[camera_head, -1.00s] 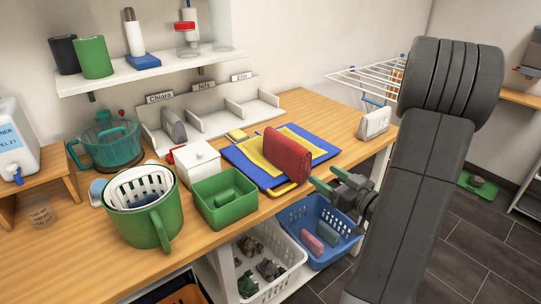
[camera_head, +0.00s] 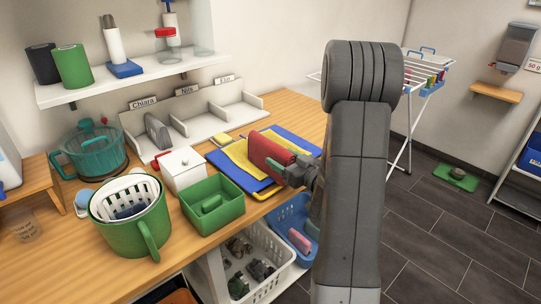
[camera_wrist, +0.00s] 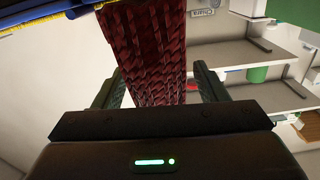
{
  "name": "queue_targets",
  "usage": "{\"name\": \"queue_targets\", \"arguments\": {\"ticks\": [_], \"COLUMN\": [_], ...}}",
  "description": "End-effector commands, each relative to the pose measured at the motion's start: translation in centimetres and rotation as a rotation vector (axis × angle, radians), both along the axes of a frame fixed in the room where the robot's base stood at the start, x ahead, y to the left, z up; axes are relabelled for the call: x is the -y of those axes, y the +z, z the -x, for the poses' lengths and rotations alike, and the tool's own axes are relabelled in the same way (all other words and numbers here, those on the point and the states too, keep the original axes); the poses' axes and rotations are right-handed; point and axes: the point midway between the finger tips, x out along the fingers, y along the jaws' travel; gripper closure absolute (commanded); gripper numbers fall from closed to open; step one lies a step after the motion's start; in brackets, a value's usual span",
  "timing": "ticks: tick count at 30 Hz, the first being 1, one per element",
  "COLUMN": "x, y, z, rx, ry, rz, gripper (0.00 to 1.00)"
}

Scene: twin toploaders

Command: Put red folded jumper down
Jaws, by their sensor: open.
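The red folded jumper (camera_head: 268,153) stands upright on the yellow cloth (camera_head: 237,160), which lies on a blue mat (camera_head: 262,187) on the wooden counter. My gripper (camera_head: 285,170) is at the jumper's near right end. In the wrist view the knitted red jumper (camera_wrist: 147,50) runs between my two green fingers (camera_wrist: 160,90), one on each side. The fingers are open, with a gap showing on the right side.
A green tray (camera_head: 212,205), a white lidded box (camera_head: 183,169) and a green bucket (camera_head: 130,215) stand left of the mat. A sorter with name labels (camera_head: 190,120) is behind. Baskets (camera_head: 290,232) sit below the counter edge.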

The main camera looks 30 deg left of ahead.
Motion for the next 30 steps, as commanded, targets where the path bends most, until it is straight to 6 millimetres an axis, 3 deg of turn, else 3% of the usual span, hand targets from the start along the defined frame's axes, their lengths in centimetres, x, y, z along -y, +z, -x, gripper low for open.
{"name": "queue_targets", "arguments": {"ticks": [4,11,14,21,30], "x": [-1.27,-1.35,-1.34,-1.34,-1.34], "y": [-0.03,-0.10,-0.09,-0.01,0.56], "z": [-0.47,-0.55,-0.55,-0.55,-0.55], "rx": [0.000,0.000,0.000,0.001,0.003], "ry": [0.001,-0.001,-0.001,0.000,0.000], "rz": [0.001,0.001,0.001,-0.001,-0.001], "gripper": [0.34,0.34,0.50,0.97,0.97]}}
